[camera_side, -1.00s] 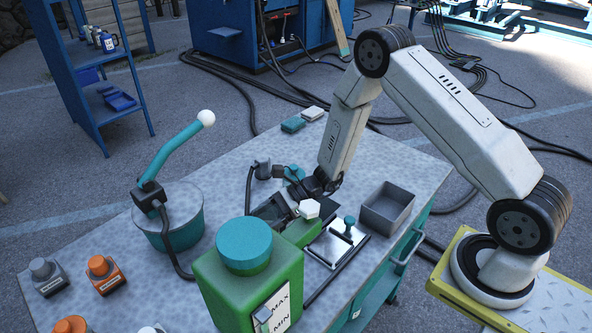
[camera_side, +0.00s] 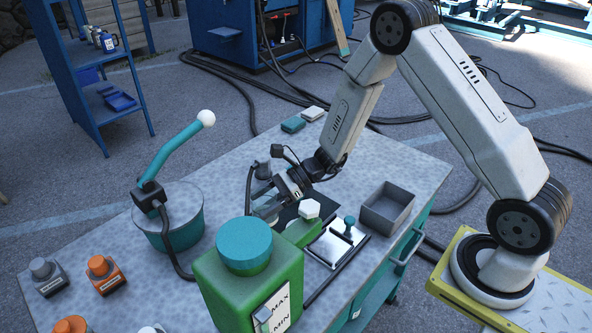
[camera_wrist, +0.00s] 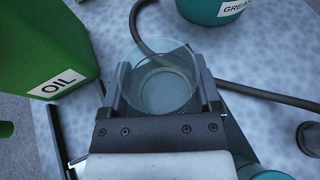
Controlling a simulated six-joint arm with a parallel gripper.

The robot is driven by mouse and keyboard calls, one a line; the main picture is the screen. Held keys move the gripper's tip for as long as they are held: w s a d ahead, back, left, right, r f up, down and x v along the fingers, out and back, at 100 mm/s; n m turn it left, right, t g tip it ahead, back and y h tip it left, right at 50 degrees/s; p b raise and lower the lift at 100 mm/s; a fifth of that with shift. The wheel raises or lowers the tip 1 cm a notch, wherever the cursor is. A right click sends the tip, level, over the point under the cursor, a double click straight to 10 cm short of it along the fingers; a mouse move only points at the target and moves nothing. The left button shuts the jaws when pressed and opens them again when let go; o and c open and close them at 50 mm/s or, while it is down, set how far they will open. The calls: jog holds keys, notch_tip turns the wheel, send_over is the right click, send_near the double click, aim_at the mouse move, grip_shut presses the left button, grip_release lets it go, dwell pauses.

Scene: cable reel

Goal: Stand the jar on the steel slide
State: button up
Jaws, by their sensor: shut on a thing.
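The clear glass jar (camera_wrist: 165,92) is between the fingers of my gripper (camera_wrist: 162,78) in the wrist view, its round mouth toward the camera. My gripper (camera_side: 265,197) is shut on it above the middle of the bench in the side view; there the jar is small and hard to make out. A bright steel plate with a teal knob, apparently the steel slide (camera_side: 328,249), lies on the bench to the lower right of my gripper. No jar stands on it. A dark flat surface (camera_side: 289,213) shows between them, partly hidden.
A green oil can (camera_side: 240,288) with a teal cap stands in front. A grey open tray (camera_side: 389,207) is at right, a teal grease tub (camera_side: 170,232) at left. A dark hose (camera_wrist: 265,94) crosses the bench.

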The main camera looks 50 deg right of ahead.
jog(key=shift+r, duration=2.25)
jog(key=shift+w+d+r+t, duration=0.15)
jog(key=shift+w+r+t, duration=0.15)
jog(key=shift+r, duration=0.15)
jog(key=d+r+m+t+h, duration=0.7)
jog(key=r+m, duration=0.3)
jog(key=r, duration=0.2)
jog(key=shift+w+d+r+h, duration=0.15)
jog(key=shift+d+r+h, duration=0.2)
jog(key=shift+d+h, duration=0.45)
jog(key=s+d+f, duration=0.1)
jog(key=s+f, duration=0.1)
jog(key=f, duration=0.5)
jog(key=s+d+f+n+y, duration=0.1)
jog(key=s+d+f, duration=0.1)
jog(key=f, duration=0.6)
jog(key=shift+f, duration=0.15)
